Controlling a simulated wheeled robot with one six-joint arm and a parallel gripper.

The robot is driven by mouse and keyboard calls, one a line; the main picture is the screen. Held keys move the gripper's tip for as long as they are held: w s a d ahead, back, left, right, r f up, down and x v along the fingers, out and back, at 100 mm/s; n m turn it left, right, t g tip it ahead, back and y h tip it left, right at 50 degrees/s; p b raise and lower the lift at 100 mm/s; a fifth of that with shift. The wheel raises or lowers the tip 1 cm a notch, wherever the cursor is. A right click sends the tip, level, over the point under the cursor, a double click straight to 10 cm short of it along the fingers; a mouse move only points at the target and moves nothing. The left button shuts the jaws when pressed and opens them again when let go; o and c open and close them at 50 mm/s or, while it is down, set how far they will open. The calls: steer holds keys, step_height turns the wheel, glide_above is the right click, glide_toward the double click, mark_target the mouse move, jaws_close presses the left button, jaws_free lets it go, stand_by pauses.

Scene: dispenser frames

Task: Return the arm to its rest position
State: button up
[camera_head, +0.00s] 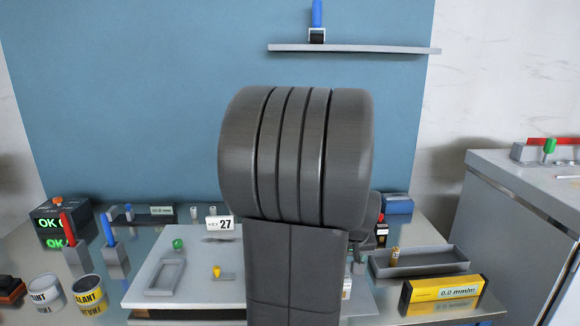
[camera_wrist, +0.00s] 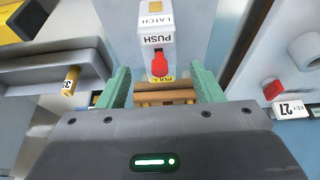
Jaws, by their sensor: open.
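My arm (camera_head: 295,155) stands large and dark in the middle of the head view and hides most of my gripper. In the wrist view my gripper (camera_wrist: 163,88) is open, with a green finger on each side. Between the fingers a brown bar (camera_wrist: 166,97) shows; I cannot tell whether they touch it. Just beyond the bar is a grey latch block (camera_wrist: 156,42) marked LATCH, PUSH and PULL, with a red knob (camera_wrist: 159,64).
A light grey panel (camera_head: 150,270) lies behind and left of my arm. A grey tray (camera_head: 420,262) and a yellow gauge box (camera_head: 442,296) are at right. Blue (camera_head: 108,230) and red (camera_head: 68,230) handles stand at left. A shelf (camera_head: 370,49) hangs on the back wall.

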steer(key=x, duration=0.7)
steer(key=shift+s, duration=0.1)
steer(key=shift+r, duration=1.4)
